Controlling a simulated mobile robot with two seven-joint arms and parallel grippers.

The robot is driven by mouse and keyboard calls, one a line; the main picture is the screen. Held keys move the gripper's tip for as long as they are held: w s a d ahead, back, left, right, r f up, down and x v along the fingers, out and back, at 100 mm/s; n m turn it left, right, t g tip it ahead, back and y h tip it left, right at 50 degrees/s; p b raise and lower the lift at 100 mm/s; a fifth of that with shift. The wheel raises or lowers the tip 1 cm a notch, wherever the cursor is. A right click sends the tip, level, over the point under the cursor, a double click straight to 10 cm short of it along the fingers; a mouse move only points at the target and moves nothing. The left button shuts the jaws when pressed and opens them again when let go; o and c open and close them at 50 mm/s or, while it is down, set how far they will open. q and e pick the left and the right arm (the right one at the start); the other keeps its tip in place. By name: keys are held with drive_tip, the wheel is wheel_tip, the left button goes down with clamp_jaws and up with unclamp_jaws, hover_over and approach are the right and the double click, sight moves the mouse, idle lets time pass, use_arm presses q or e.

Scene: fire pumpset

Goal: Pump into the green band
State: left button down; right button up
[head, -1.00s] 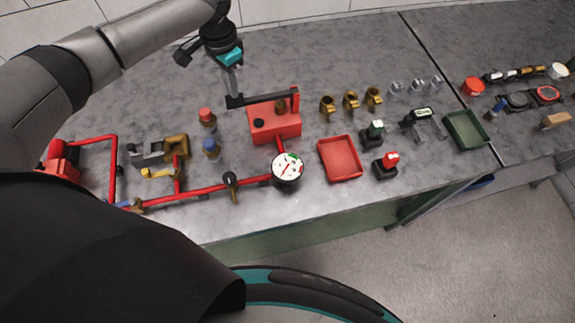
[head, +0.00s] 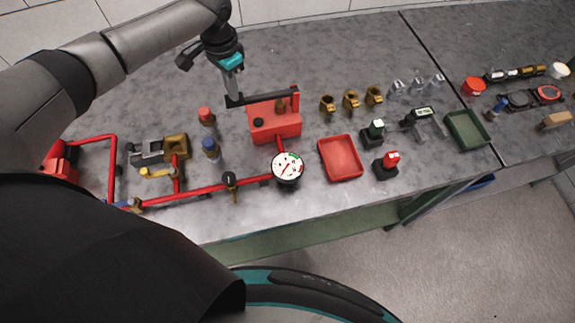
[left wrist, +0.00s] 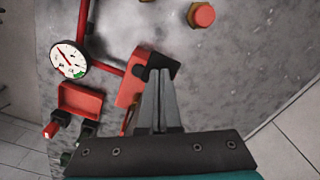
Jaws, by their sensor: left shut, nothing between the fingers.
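The red hand pump (head: 277,122) stands on the grey bench, with a black lever (head: 262,97) across its top reaching left. The round white gauge (head: 287,166) is on the red pipe just below the pump; its green band is at the upper right of the dial. In the left wrist view the closed fingers (left wrist: 158,78) overlap the black lever end (left wrist: 163,62), with the gauge (left wrist: 68,60) at upper left. Contact cannot be told.
A red tray (head: 341,158) and two small buttoned boxes stand right of the gauge. Brass and grey fittings (head: 351,100) line the back. Pipe with a valve (head: 229,182) runs along the front.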

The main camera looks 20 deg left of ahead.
use_arm(q)
drive_tip(key=shift+f, duration=0.3)
drive_tip(key=shift+f+b, duration=1.45)
drive_tip(key=shift+f, duration=1.1)
wheel_tip(320, 180, up, 6)
drive_tip(key=p, duration=0.6)
drive_tip(key=shift+f, duration=0.1)
